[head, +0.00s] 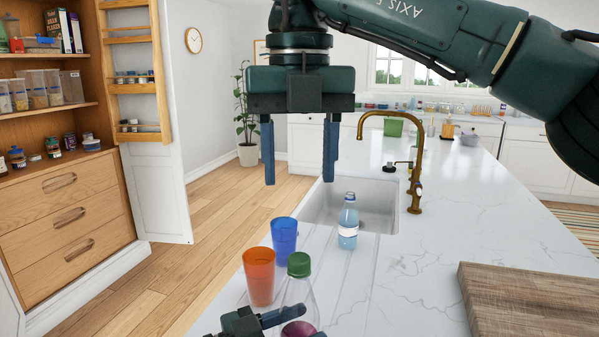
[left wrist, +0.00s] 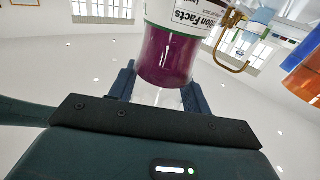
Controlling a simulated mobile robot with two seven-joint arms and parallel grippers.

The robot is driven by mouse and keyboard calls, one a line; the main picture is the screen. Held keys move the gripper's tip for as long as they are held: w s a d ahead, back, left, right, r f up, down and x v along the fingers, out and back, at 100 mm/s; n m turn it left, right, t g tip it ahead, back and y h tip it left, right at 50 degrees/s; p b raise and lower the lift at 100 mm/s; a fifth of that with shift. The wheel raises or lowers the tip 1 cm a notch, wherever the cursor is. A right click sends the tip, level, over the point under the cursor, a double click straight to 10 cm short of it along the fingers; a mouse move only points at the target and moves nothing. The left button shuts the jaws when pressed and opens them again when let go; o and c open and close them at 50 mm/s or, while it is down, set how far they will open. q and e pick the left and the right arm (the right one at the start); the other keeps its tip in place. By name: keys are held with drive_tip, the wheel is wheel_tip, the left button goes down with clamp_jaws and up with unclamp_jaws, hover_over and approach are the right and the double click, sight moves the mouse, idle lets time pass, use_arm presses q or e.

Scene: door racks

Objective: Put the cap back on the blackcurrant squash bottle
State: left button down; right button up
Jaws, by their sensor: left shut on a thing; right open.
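The blackcurrant squash bottle (head: 306,292) is clear with dark purple liquid low in it. It stands at the near edge of the counter in the head view. A green cap (head: 299,265) sits at its top; I cannot tell whether it is screwed tight. My right gripper (head: 299,178) is open and empty, pointing down, well above the cap.
An orange cup (head: 259,276) and a blue cup (head: 284,236) stand close left of the bottle. A pale blue bottle (head: 348,222) stands by the sink (head: 382,200) and brass tap (head: 416,160). A wooden board (head: 530,300) lies at right. The counter between is clear.

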use_arm(q)
drive_tip(key=c, duration=0.6)
unclamp_jaws()
drive_tip(key=shift+f, duration=0.15)
use_arm(e)
wheel_tip(320, 180, down, 7)
drive_tip(key=b, duration=0.7)
use_arm(q)
drive_tip(key=shift+v, duration=6.55)
use_arm(e)
drive_tip(key=shift+f, duration=0.2)
use_arm(q)
drive_tip(key=shift+a, duration=0.15)
use_arm(e)
drive_tip(key=shift+a, duration=0.1)
